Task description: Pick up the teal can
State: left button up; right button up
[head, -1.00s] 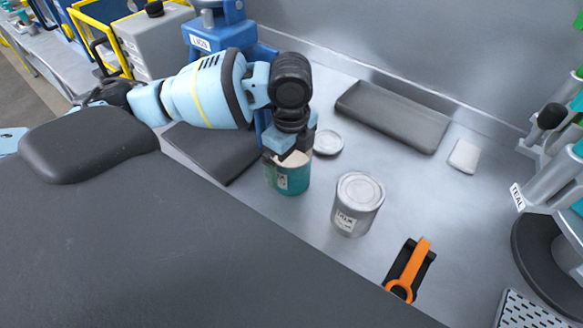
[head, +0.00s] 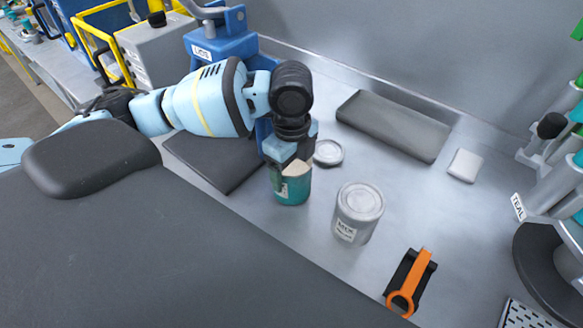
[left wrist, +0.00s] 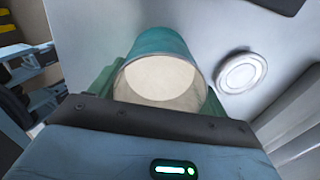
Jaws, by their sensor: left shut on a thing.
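The teal can (head: 293,189) stands upright on the grey bench in the head view. It is open at the top, with a pale cream surface inside. In the left wrist view the teal can (left wrist: 160,43) shows its rim and pale contents close up. My left gripper (head: 288,162) reaches down from above and is shut on the can at its upper wall. In the left wrist view the can sits between the fingers. Whether the can's base touches the bench cannot be told. My right gripper is not in view.
A grey lidded can (head: 358,212) stands right of the teal can. A round lid (head: 328,152) lies just behind it. An orange-handled tool (head: 411,281) lies at front right. A dark pad (head: 393,125) and a white block (head: 464,165) lie further back.

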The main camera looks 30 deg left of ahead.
pick_arm(q)
jog(key=s+d+r+p, duration=0.1)
jog(key=s+d+r, duration=0.1)
jog(key=s, duration=0.5)
jog(key=s+d+r, duration=0.1)
jog(key=s+r, duration=0.1)
jog(key=s, duration=0.6)
jog(key=shift+s+d+r+p, duration=0.2)
jog(key=shift+d+r+p, duration=0.15)
jog(key=shift+p, duration=0.05)
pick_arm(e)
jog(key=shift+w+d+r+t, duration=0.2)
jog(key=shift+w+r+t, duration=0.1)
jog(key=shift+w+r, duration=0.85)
pick_arm(q)
jog(key=shift+s, duration=0.1)
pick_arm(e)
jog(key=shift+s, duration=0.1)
pick_arm(q)
jog(key=w+f+n, duration=0.1)
jog(key=w+n, duration=1.1)
jog(key=n, duration=0.7)
jog(key=shift+d+f, duration=0.25)
jog(key=shift+f, duration=0.1)
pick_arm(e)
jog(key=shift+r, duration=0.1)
